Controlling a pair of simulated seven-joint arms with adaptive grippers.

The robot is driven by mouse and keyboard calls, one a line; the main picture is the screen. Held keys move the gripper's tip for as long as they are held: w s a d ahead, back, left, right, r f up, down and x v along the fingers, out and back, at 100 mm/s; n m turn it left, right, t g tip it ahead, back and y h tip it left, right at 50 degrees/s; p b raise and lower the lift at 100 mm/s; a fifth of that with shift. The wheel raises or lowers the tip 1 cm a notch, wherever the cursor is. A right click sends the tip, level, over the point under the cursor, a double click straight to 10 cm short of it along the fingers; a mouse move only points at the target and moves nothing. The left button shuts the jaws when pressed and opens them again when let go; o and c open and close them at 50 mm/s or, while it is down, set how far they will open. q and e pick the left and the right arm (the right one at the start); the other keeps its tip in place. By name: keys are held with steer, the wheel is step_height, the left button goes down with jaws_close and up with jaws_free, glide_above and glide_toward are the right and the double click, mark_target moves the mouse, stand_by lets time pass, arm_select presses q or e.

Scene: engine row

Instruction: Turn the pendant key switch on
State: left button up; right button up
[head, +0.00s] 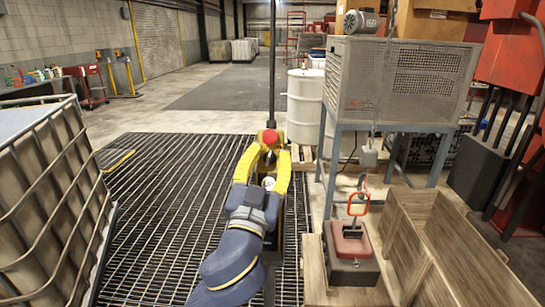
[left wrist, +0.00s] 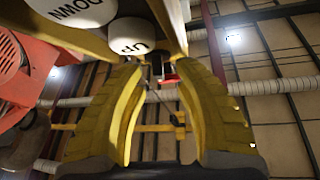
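The yellow pendant (head: 269,131) hangs on a black cable and has a red button (head: 270,138) on it. My left gripper (head: 271,150) has its two yellow fingers spread in front of the pendant, hiding much of its body. In the left wrist view, the pendant's white UP button (left wrist: 130,36) and DOWN button (left wrist: 82,10) show at the top. A small dark part, perhaps the key switch (left wrist: 157,68), shows in the gap between the fingertips of my left gripper (left wrist: 159,72). I cannot tell whether the fingers touch it. My right gripper is not in view.
A caged white tank (head: 50,190) stands at the left. A mesh-sided machine (head: 395,85) on legs and a white drum (head: 304,105) stand at the right. A wooden crate (head: 450,255) and a dark block with an orange shackle (head: 351,245) lie front right.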

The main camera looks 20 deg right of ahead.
arm_select(q)
steer(key=shift+w, duration=0.1)
steer(key=shift+c, duration=0.3)
jaws_close()
